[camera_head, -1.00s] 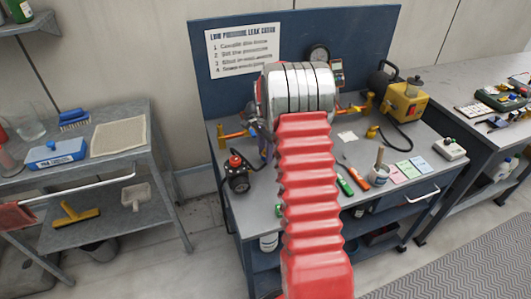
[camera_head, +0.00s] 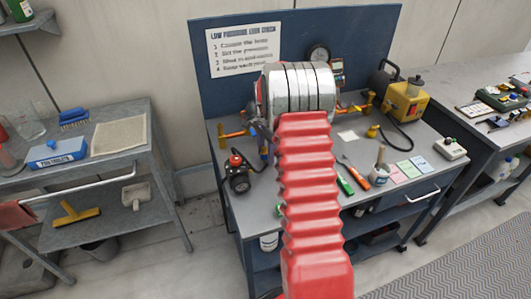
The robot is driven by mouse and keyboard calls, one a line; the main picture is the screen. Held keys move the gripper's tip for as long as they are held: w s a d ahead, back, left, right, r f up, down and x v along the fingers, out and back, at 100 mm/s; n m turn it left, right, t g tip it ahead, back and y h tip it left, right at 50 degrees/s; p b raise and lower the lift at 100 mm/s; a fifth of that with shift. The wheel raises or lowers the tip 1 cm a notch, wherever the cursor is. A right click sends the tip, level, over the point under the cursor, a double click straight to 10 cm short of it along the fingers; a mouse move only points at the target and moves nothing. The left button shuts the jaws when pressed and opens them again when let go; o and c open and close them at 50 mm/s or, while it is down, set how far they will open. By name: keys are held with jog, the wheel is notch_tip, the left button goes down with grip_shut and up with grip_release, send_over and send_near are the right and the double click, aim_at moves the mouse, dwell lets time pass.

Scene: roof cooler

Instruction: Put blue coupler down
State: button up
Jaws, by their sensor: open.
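My arm's red bellows and silver wrist cover the middle of the bench. My gripper (camera_head: 258,129) shows only as a small grey part at the left edge of the silver wrist; its fingertips are mostly hidden. It is open. A small blue piece (camera_head: 264,151), likely the blue coupler, shows just below the gripper, left of the red bellows and beside the brass-and-orange fitting. It appears apart from the jaws, but its lower end and contact with the bench are too small to tell.
A black gauge unit with a red knob (camera_head: 238,174) stands close by on the grey bench (camera_head: 222,150). A blue back panel (camera_head: 225,100) rises behind.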

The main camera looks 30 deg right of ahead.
aim_at(266, 151)
notch_tip(266, 151, up, 13)
dwell(0.5)
jog(key=shift+f, duration=0.15)
